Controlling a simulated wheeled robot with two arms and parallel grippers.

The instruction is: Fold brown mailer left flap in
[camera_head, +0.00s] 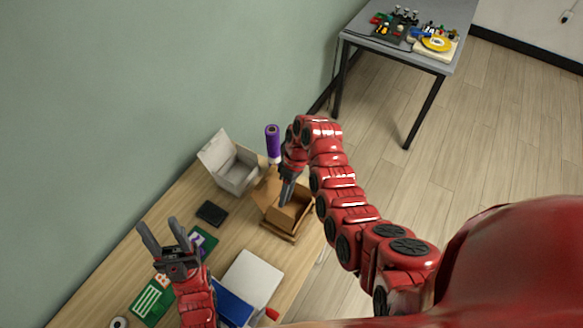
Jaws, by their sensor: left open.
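The brown mailer (299,214) stands open on the wooden table near its right edge. Its left flap (264,187) stands up and leans outward on the left side. My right gripper (284,201) reaches down over the mailer's opening, just right of the left flap; its fingers are seen side-on, so their gap is hidden, and whether they touch the cardboard is unclear. My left gripper (157,231) is open and empty, with its fingers spread, above the table's left part, well away from the mailer.
A white open box (238,177) stands behind the mailer, with a purple cylinder (272,140) beside it. A black flat item (211,213), a white box (256,273), a blue item (234,307) and green boards (152,302) lie nearer. A grey table (398,49) stands apart.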

